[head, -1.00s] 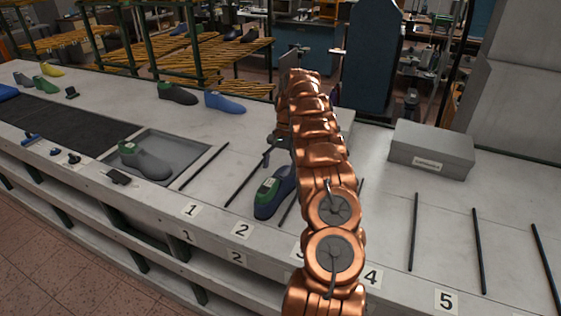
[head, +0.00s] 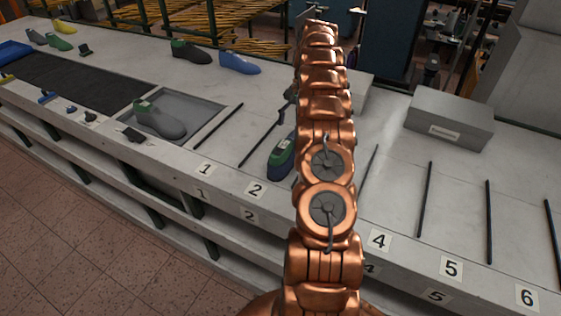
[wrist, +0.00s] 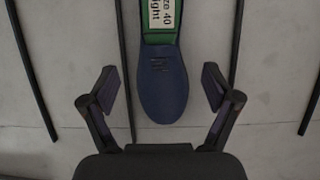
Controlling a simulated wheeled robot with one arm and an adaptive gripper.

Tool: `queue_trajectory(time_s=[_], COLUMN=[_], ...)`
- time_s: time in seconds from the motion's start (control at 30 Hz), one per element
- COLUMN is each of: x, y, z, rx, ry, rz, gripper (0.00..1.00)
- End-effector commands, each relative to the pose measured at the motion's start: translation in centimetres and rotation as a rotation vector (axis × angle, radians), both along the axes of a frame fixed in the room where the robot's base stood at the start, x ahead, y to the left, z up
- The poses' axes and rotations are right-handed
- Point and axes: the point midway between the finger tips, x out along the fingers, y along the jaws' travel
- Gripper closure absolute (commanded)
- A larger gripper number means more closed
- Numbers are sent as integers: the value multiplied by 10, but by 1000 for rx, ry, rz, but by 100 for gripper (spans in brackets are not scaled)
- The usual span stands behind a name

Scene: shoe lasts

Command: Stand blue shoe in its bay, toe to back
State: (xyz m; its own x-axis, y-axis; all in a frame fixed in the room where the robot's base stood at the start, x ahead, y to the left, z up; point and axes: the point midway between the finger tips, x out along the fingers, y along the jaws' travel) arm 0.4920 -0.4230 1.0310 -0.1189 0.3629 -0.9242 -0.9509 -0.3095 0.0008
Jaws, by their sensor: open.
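The blue shoe (head: 281,160), with a green top, sits on the counter behind label 2, partly hidden by my arm. In the wrist view the blue shoe (wrist: 163,85) lies sole down between two dark divider bars, close to the left one (wrist: 128,70); the right one (wrist: 236,45) is farther off. A label reading "ize 40 ight" shows on its green top. My gripper (wrist: 162,88) is open, one finger on each side of the toe, with gaps. In the head view my arm mostly hides it.
A grey shoe (head: 160,121) lies in a grey tray (head: 208,110) at left. A grey box (head: 450,120) stands at right. Bays near label 5 (head: 451,268) look empty.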

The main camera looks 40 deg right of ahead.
Motion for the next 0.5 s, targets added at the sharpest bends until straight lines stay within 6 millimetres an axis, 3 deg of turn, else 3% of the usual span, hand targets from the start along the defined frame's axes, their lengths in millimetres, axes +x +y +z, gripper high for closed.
queue_trajectory(time_s=[0.23,0.5], x=[4,13], y=[13,60], z=[10,42], rx=[-4,-23], ry=[-3,-16], rz=[27,122], gripper=[12,12])
